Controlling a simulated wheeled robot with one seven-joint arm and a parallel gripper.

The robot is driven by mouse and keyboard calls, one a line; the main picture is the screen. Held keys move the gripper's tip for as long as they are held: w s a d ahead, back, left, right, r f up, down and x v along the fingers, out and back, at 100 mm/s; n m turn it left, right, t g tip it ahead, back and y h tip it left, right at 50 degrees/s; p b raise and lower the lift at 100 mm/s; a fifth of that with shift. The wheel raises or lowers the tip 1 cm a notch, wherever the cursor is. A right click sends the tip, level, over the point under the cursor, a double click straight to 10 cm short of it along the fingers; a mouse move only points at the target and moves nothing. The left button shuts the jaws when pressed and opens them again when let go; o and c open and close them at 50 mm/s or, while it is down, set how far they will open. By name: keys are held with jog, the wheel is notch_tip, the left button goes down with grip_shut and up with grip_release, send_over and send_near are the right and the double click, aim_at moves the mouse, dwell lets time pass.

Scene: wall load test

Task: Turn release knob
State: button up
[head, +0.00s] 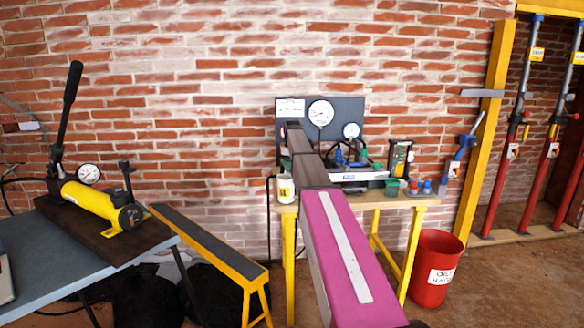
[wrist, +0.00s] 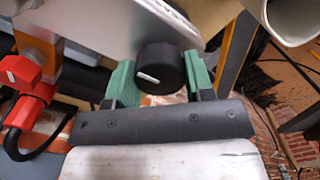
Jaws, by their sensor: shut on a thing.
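The black round release knob (wrist: 160,67) with a short white mark shows in the wrist view, beside the edge of a light grey panel (wrist: 120,22). My gripper (wrist: 157,78) has its two green finger pads on either side of the knob and is shut on it. The white mark lies nearly level, sloping slightly down to the right. In the head view my arm reaches to the bench by the wall and hides much of what is there; I cannot make out the knob in that view.
A dark gauge board (head: 284,124) with a large dial (head: 320,112) stands behind the yellow-legged bench (head: 413,201). A red bin (head: 434,268) is at its right. A yellow hand pump (head: 98,205) sits on the left table. Red fittings (wrist: 24,75) and a black hose are left of the knob.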

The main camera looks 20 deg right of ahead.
dwell(0.4)
jog(key=o, duration=0.9)
jog(key=shift+o, duration=0.2)
jog(key=shift+r, duration=0.15)
notch_tip(320, 180, up, 11)
jog(key=shift+f, duration=0.2)
